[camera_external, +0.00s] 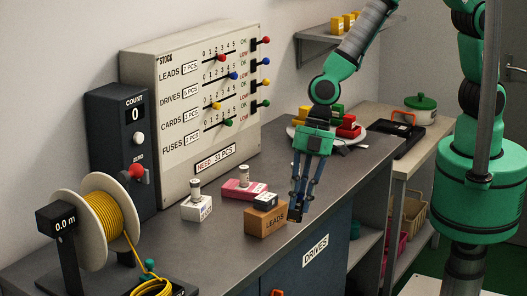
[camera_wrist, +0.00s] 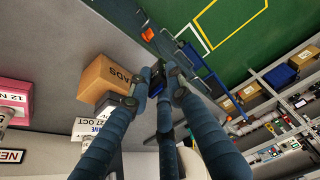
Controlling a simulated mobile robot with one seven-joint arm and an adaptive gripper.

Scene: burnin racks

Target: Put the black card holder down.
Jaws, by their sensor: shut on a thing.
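My gripper (camera_external: 298,198) points down over the front edge of the grey worktop (camera_external: 240,248), just right of the cardboard box marked LEADS (camera_external: 268,221). Its blue fingers are shut on a small dark thing, which I take to be the black card holder (camera_external: 294,213). In the wrist view the card holder (camera_wrist: 157,78) is mostly hidden between the fingertips (camera_wrist: 152,88). The LEADS box (camera_wrist: 108,79) is close beside one finger there; I cannot tell whether they touch. Whether the card holder touches the worktop is not clear.
A pink box (camera_external: 238,189) and a white box (camera_external: 197,208) stand to the left. Behind are the STOCK panel (camera_external: 190,120) and a plate of coloured blocks (camera_external: 295,133).

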